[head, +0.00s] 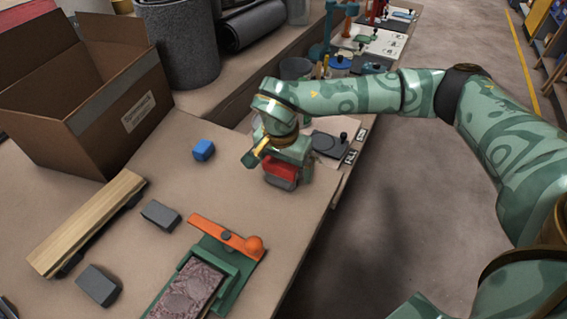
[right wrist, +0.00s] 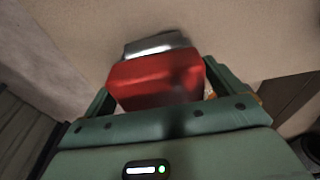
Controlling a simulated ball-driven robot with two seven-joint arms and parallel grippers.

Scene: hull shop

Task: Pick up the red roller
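The red roller (right wrist: 155,80) shows in the right wrist view as a red body with a silvery grey end, somewhat blurred. It sits between the two green fingers of my right gripper (right wrist: 158,82), which close in on both its sides. In the head view the red roller (head: 281,172) shows just under my right gripper (head: 283,160), near the right edge of the bench, with a grey part below the red. I cannot tell whether it touches the bench. My left gripper is not in view.
A green fixture with an orange lever (head: 226,236) stands in front. An open cardboard box (head: 85,95) is at back left. Floor (head: 420,190) lies right of the bench.

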